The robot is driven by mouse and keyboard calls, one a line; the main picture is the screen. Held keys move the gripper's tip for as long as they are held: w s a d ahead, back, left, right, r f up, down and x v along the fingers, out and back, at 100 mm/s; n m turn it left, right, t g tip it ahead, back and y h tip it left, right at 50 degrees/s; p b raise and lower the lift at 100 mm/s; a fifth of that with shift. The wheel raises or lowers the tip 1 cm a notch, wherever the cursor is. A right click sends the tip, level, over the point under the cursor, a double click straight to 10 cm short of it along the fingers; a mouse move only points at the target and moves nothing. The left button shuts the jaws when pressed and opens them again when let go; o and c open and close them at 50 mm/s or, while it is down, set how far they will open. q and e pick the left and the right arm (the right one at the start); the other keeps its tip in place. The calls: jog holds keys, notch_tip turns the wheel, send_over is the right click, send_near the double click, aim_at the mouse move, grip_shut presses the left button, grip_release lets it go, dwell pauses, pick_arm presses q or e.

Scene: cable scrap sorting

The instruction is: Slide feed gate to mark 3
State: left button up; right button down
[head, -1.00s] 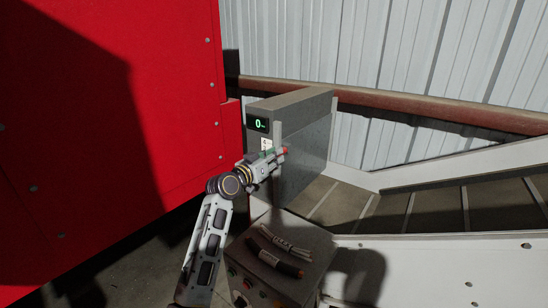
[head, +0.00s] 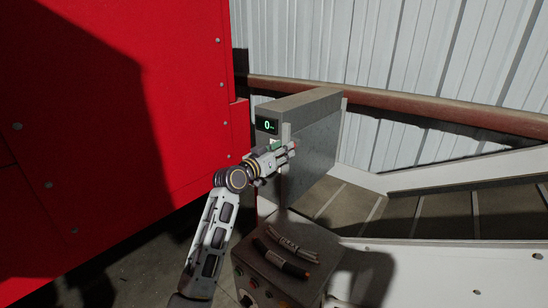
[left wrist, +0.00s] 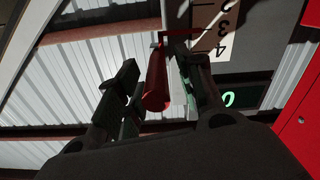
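The feed gate is a grey upright plate (head: 312,150) on the housing above the chute. Its red bar handle (left wrist: 157,82) points toward the camera in the left wrist view. A thin red pointer (left wrist: 186,31) lies beside the pale scale card (left wrist: 212,35), whose 2, 3 and 4 appear upside down. The pointer looks close to the 3, but the slanted view hides its exact reading. My left gripper (head: 291,148) is at the handle; in the left wrist view its fingers (left wrist: 162,88) stand on both sides of it, with gaps visible. My right gripper is out of view.
A green-lit display (head: 267,125) reads 0 beside the gate. A control box (head: 282,270) with cable pieces (head: 285,252) on top stands below my left arm. A large red panel (head: 110,120) bounds the left side. The chute (head: 400,217) lies right.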

pick_arm(q)
jog(key=shift+s, duration=0.1)
jog(key=shift+v, duration=1.2)
jog(key=v, duration=0.9)
jog(key=shift+s, duration=0.15)
jog(key=shift+a+f, duration=0.1)
jog(key=shift+f, duration=0.15)
